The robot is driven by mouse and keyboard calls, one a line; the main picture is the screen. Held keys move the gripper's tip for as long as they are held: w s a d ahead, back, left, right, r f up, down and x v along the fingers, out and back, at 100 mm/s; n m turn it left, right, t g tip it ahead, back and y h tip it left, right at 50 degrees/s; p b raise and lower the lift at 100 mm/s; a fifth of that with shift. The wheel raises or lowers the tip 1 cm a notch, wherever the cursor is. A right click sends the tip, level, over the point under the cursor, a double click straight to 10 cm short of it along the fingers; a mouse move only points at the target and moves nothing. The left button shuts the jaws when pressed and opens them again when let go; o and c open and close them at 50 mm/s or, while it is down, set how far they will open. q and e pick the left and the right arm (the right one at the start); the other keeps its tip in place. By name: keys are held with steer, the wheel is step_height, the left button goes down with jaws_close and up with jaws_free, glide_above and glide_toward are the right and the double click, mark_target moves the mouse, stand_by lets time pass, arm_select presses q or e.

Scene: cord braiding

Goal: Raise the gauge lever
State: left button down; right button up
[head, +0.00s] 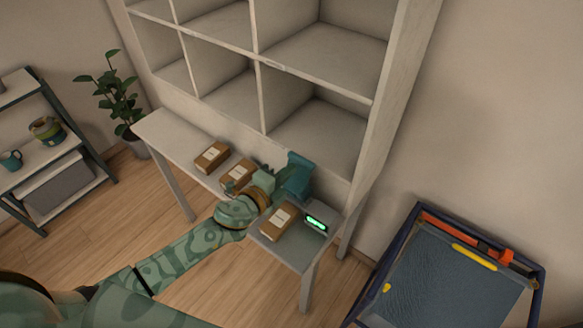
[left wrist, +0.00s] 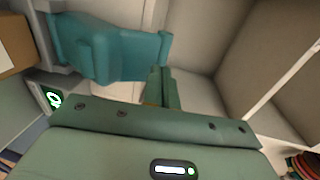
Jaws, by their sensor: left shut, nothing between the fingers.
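A teal upright part (head: 299,176) stands at the right end of the narrow white table, just behind a pale unit with a lit green display (head: 316,222). These look like the gauge, and I cannot make out which part is its lever. In the left wrist view the teal part (left wrist: 105,48) fills the upper left, and the green display (left wrist: 53,99) shows below it. My left gripper (head: 276,172) is close beside the teal part, on its left. Its fingers (left wrist: 162,88) are shut and empty; I cannot tell whether they touch it. My right gripper is not in view.
Brown parcels (head: 211,157), (head: 237,175), (head: 279,222) lie on the white table (head: 160,127). Empty white cubbyholes (head: 325,55) rise behind it. A blue-framed bin (head: 440,280) stands at right. A shelf with pots (head: 47,130) and a plant (head: 117,100) are at left.

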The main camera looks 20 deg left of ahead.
mark_target(299, 159)
arm_select(q)
steer(key=shift+x, duration=0.85)
steer(key=shift+w, duration=0.15)
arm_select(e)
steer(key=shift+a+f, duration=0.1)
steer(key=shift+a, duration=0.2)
arm_select(q)
steer(key=shift+r+x, duration=0.15)
steer(key=shift+x, duration=0.45)
steer(key=shift+r+x, duration=0.15)
steer(key=shift+x, duration=0.4)
steer(key=shift+a, duration=0.15)
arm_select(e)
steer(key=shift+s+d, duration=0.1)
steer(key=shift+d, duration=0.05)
